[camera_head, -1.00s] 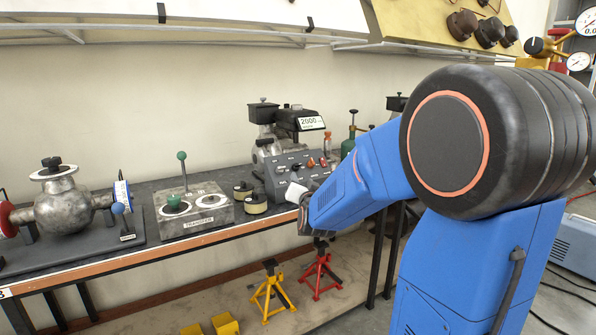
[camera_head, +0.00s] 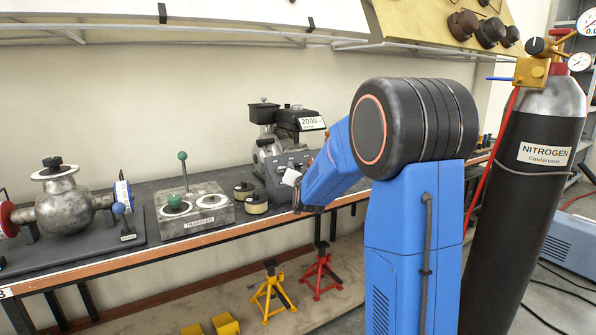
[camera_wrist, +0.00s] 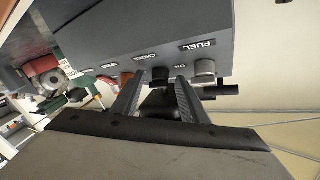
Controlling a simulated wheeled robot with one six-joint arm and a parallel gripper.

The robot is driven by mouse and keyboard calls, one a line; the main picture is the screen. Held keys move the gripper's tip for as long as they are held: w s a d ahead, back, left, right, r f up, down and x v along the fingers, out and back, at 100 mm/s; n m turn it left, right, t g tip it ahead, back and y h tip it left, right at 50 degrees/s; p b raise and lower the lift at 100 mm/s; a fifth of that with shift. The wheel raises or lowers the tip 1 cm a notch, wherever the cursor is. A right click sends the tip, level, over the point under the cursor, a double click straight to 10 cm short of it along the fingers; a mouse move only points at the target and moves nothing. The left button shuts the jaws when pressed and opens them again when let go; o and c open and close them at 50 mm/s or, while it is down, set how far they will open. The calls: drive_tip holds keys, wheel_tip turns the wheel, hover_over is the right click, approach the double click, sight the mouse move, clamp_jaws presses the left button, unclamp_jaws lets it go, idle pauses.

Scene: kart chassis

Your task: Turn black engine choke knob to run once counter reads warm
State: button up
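A black knob (camera_wrist: 160,75) is on the grey control panel (camera_wrist: 130,25), near the labels CHOKE and ON in the wrist view. My gripper (camera_wrist: 158,80) is open, its two dark fingers on either side of this knob. Gaps seem to show beside the knob; contact is not clear. A dark shape lies behind it between the fingers. In the head view the engine (camera_head: 268,133) stands on the bench, and its counter (camera_head: 312,124) reads 2000. My arm's end is at the panel's front there, and the fingers cannot be made out. The knob's setting is not readable.
An orange knob (camera_wrist: 126,78) is close beside one finger, and a grey knob (camera_wrist: 205,70) lies beyond the other. The transfer box (camera_head: 195,215) and small round tins (camera_head: 256,204) stand left of the panel. A nitrogen cylinder (camera_head: 535,190) stands at right.

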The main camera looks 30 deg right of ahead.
sight(300, 166)
drive_tip(key=shift+c, duration=0.6)
drive_tip(key=c, duration=0.8)
